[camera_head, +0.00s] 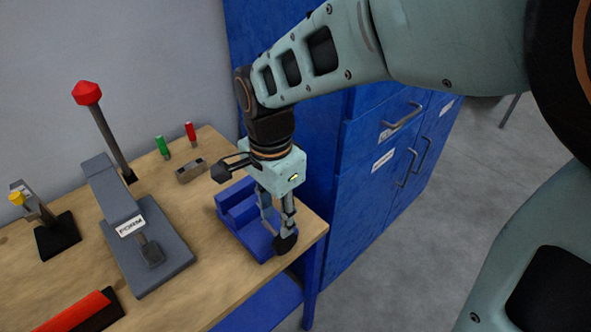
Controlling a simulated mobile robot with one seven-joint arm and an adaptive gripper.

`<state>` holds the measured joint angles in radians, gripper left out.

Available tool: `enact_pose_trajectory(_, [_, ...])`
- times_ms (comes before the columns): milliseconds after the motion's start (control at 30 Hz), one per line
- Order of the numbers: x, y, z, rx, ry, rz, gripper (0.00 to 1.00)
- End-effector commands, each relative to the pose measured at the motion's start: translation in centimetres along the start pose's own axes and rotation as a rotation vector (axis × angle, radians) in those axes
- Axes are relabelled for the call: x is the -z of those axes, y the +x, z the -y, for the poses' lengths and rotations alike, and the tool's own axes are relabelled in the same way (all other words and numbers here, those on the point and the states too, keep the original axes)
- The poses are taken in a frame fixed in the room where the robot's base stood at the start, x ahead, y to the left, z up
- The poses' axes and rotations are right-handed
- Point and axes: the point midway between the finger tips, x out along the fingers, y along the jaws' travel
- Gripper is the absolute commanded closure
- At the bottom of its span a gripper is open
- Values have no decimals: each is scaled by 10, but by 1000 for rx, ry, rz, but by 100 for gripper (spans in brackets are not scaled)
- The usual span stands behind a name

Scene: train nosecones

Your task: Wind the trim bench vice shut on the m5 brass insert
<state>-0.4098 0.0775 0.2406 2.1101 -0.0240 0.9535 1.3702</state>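The blue bench vice (233,208) sits on the right end of the wooden bench, its raised block toward the back left. My gripper (279,236) points down at the vice's front right end. Its fingers reach down beside a dark round part (286,244), which may be the vice's handle or a fingertip. I cannot tell whether the fingers are closed on it. The m5 brass insert cannot be made out; the gripper and arm cover part of the vice, so I cannot see how far its jaws are apart.
A grey press labelled FORM (140,236) with a red-knobbed lever (88,93) stands to the left. A small slotted block (191,170), a green peg (161,147) and a red peg (190,132) are behind. Blue cabinets (365,180) stand right of the bench (225,290).

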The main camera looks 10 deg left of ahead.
Motion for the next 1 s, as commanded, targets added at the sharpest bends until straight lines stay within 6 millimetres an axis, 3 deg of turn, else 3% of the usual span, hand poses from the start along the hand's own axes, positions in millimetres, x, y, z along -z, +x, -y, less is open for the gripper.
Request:
enact_pose_trajectory(267, [0, 23, 0, -2, 1, 1, 67])
enact_pose_trajectory(800, [0, 100, -1, -4, 0, 2, 67])
enact_pose_trajectory(1000, [0, 109, -1, -3, 0, 2, 67])
